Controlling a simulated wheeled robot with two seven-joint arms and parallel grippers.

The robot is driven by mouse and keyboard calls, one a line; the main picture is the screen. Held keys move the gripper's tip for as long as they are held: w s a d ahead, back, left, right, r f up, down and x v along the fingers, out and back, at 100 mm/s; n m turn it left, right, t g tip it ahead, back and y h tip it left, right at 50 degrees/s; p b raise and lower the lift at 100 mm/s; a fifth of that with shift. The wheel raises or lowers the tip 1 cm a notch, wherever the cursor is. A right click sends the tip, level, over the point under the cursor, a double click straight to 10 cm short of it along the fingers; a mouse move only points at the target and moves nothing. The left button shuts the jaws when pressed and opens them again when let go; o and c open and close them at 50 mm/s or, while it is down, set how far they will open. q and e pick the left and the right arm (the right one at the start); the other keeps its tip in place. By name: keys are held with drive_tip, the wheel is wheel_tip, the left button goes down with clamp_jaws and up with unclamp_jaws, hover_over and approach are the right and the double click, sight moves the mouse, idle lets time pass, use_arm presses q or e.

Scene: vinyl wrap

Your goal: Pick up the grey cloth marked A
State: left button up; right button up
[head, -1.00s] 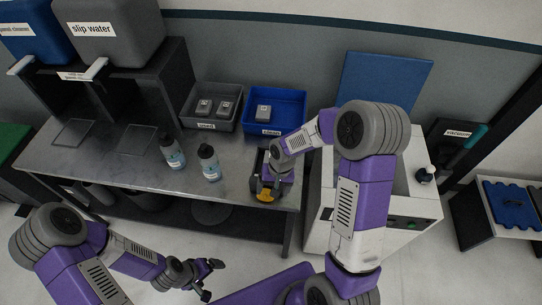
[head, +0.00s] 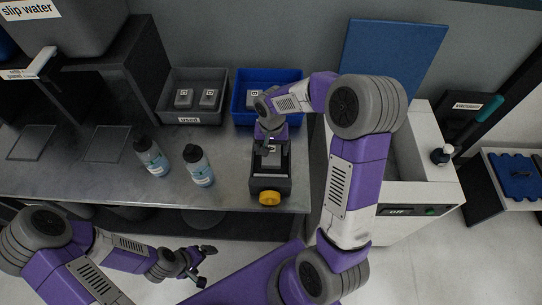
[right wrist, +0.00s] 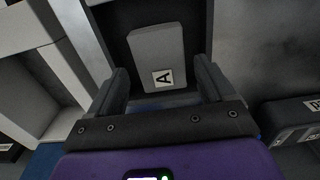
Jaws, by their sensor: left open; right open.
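The grey cloth marked A (right wrist: 157,50) is a block-like folded pad in a dark open holder. Its white A label faces the camera in the right wrist view. In the head view the holder (head: 270,184), with a yellow knob on its front, stands at the table's right end. My right gripper (right wrist: 163,78) is open, with one finger either side of the cloth's near end; I cannot tell whether they touch it. In the head view the right gripper (head: 270,142) is over the holder's back part and partly hides the cloth. My left gripper (head: 205,262) is open and empty in front of the table.
A grey bin (head: 190,118) with two grey cloths and a blue bin (head: 240,112) with a grey cloth stand behind. Two bottles (head: 152,157) (head: 198,166) stand left of the holder. A white machine (head: 445,190) is to the right.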

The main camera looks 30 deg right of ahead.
sight(271, 155)
wheel_tip(271, 155, down, 4)
drive_tip(key=shift+r+b, duration=0.1)
drive_tip(key=shift+b, duration=0.3)
drive_tip(key=c, duration=0.9)
